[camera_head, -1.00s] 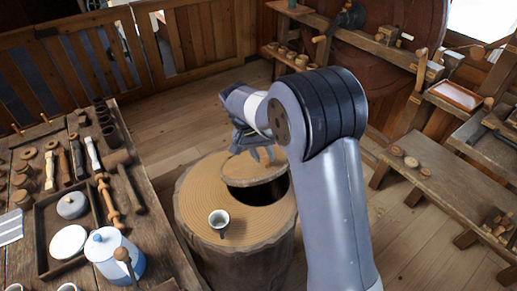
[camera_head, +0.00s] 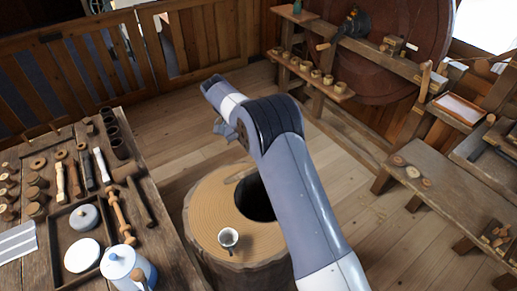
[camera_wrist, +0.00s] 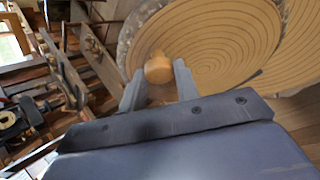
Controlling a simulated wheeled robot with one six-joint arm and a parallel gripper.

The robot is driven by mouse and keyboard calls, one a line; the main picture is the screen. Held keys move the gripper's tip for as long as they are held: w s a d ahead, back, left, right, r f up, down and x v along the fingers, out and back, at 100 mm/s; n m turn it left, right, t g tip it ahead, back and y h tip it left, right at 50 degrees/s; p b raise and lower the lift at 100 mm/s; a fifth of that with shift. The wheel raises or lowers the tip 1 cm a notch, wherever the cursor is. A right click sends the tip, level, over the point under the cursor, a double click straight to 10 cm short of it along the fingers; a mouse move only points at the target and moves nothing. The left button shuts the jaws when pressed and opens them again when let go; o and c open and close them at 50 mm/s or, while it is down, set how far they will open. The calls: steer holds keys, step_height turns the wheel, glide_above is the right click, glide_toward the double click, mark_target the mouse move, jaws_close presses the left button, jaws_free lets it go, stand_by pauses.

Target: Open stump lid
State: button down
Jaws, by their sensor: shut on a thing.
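The stump (camera_head: 208,215) stands in the middle of the head view, its ringed top showing a dark round opening (camera_head: 254,200). My gripper (camera_head: 226,130) is beyond and above the opening. In the wrist view my gripper (camera_wrist: 158,85) is shut on a round wooden knob (camera_wrist: 158,68). The stump lid (camera_wrist: 215,50), a ringed disc with a rough rim, shows right behind the knob. The ringed top of the stump (camera_wrist: 298,60) shows at the right edge there. In the head view I cannot clearly make out the lid near my arm.
A small mug (camera_head: 228,238) stands on the stump's top, near the front. A workbench (camera_head: 165,235) with tools, a tray and a white pot (camera_head: 122,265) is at the left. A low bench (camera_head: 450,190) is at the right. Floor behind the stump is clear.

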steer(key=shift+w+a+r, duration=0.15)
steer(key=shift+w+a, duration=0.1)
steer(key=shift+w, duration=0.1)
steer(key=shift+g, duration=0.3)
steer(key=c, duration=1.1)
jaws_free()
